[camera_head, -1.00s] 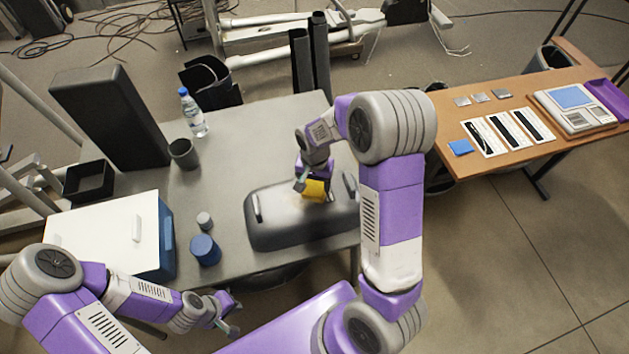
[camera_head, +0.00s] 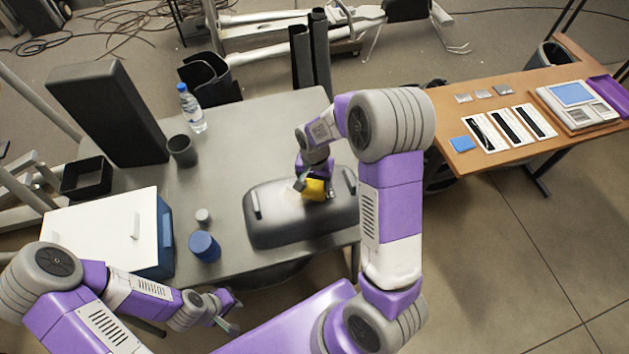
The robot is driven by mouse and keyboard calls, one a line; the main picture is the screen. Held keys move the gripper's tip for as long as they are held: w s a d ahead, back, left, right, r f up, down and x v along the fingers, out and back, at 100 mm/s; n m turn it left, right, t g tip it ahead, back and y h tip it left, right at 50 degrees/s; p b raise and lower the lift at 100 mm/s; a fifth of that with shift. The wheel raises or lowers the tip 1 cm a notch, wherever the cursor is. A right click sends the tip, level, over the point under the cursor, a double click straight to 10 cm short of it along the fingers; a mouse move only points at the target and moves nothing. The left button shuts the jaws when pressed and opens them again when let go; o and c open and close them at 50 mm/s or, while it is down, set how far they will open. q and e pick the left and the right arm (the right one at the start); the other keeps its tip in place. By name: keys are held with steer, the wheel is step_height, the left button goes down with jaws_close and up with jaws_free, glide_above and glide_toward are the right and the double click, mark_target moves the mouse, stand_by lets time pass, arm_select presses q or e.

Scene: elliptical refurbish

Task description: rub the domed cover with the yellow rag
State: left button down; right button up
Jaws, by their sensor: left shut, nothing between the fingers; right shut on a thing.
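The domed cover (camera_head: 285,222) is a long dark grey shell with a paler worn patch on top and a light handle near each end. It lies on the grey table. The yellow rag (camera_head: 314,188) is on the top right part of the cover. My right gripper (camera_head: 303,183) is shut on the rag and holds it at the cover's surface; the arm partly hides its fingers. My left gripper (camera_head: 232,322) is shut and empty, low in front of the table's front edge.
On the grey table (camera_head: 255,125) stand a white-lidded blue box (camera_head: 100,235), a blue cylinder (camera_head: 204,247), a small grey cylinder (camera_head: 203,216), a dark cup (camera_head: 182,151) and a water bottle (camera_head: 191,110). A wooden table (camera_head: 470,110) stands at the right.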

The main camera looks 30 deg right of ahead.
mark_target(281, 200)
steer(key=shift+f+b, duration=0.65)
steer(key=shift+f, duration=0.25)
steer(key=shift+a, duration=0.1)
steer(key=shift+w+a+r, duration=0.1)
steer(key=shift+w+a, duration=0.1)
steer(key=shift+a, duration=0.6)
steer(key=shift+w+a+r, duration=0.1)
steer(key=shift+w+a, duration=0.1)
steer(key=shift+a, duration=0.55)
steer(key=shift+w+a+f, duration=0.1)
steer(key=shift+w+a, duration=0.15)
steer(key=shift+a, duration=0.9)
steer(key=shift+w+a+f, duration=0.1)
steer(key=shift+w+a, duration=0.15)
steer(key=shift+a, duration=0.9)
steer(key=shift+w+a+f, duration=0.1)
steer(key=shift+w+a, duration=0.15)
steer(key=shift+a, duration=0.9)
steer(key=shift+r+p, duration=0.1)
steer(key=shift+p, duration=0.25)
